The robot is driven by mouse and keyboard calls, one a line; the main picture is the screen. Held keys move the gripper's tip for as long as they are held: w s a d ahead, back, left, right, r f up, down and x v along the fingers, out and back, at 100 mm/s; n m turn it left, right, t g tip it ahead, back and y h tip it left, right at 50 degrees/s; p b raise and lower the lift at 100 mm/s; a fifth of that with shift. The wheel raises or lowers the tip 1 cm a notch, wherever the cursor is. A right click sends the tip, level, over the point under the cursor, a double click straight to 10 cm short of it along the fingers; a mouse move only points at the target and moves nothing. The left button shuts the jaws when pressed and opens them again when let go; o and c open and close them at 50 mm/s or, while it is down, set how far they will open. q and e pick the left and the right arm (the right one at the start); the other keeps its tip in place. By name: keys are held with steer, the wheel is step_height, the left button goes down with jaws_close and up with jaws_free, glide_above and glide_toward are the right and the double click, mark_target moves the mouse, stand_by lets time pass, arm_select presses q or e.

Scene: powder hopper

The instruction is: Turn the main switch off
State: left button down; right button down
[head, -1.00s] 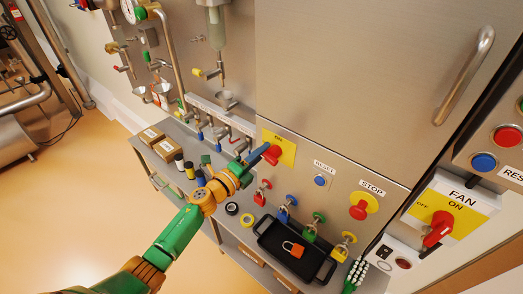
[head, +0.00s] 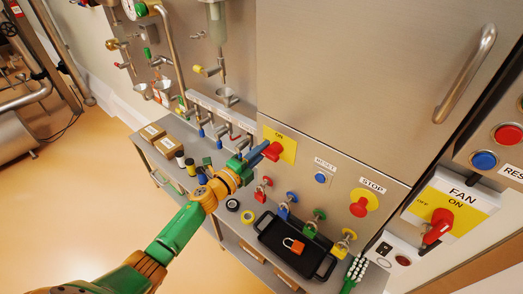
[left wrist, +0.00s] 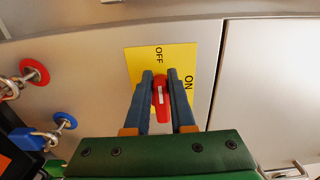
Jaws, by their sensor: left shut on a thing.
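The main switch is a red handle (head: 272,151) on a yellow plate (head: 289,153) on the steel cabinet front. In the left wrist view the red handle (left wrist: 161,98) has a white stripe and lies between two blue fingers. The yellow plate (left wrist: 134,62) there reads OFF above the handle and ON to its right. The handle runs lengthwise toward the OFF word in that view. My left gripper (head: 262,156) is shut on the handle; its fingers (left wrist: 160,82) hide part of the plate. My right gripper is not in view.
A blue reset button (head: 321,178) and red stop button (head: 359,207) sit right of the switch. A separate fan switch (head: 438,224) is at far right.

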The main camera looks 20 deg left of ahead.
arm_select(q)
steer(key=c, duration=0.8)
jaws_free()
steer(key=shift+s+d+f, duration=0.1)
steer(key=shift+f, duration=0.25)
steer(key=shift+o, duration=0.2)
steer(key=shift+d+r, duration=0.1)
steer(key=shift+r, duration=0.1)
steer(key=v, duration=0.7)
